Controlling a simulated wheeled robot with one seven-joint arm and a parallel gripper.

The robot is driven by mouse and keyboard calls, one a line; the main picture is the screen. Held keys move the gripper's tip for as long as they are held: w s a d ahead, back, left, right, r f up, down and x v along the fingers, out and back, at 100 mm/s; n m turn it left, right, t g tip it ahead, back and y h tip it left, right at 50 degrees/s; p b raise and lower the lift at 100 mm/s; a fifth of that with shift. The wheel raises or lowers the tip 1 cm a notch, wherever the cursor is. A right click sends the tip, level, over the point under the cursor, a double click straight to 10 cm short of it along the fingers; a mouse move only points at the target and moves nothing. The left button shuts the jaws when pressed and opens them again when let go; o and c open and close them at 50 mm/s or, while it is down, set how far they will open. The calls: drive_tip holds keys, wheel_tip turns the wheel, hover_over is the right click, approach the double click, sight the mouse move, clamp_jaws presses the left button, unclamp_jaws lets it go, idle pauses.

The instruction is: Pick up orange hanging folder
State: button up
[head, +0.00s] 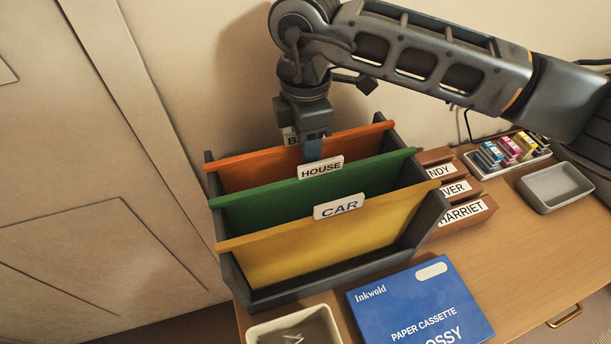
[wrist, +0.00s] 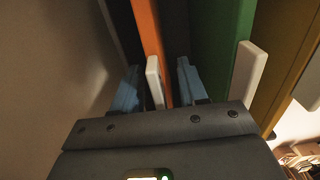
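The orange hanging folder (head: 250,171) hangs at the back of a dark file box (head: 262,299), behind the green and yellow folders. Its white label is mostly covered by my gripper (head: 311,147), which points down at the folder's top edge. In the wrist view, the orange folder (wrist: 147,32) and its white tab (wrist: 154,82) lie between the two blue fingers of my gripper (wrist: 157,80). The fingers are apart, one on each side, with visible gaps to the folder. The front finger is between the orange and green folders.
The green folder (head: 260,206), labelled HOUSE, and the yellow folder (head: 300,250), labelled CAR, hang close in front. A wall stands behind the box. A blue paper box (head: 420,310), brown name blocks (head: 470,213), a grey tray (head: 556,187) and ink cartridges (head: 510,150) are on the desk.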

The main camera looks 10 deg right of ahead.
clamp_jaws()
drive_tip(key=shift+r, duration=0.1)
idle(0.6)
wheel_tip(320, 180, up, 28)
drive_tip(key=b, duration=0.2)
drive_tip(key=shift+b, duration=0.35)
idle(0.5)
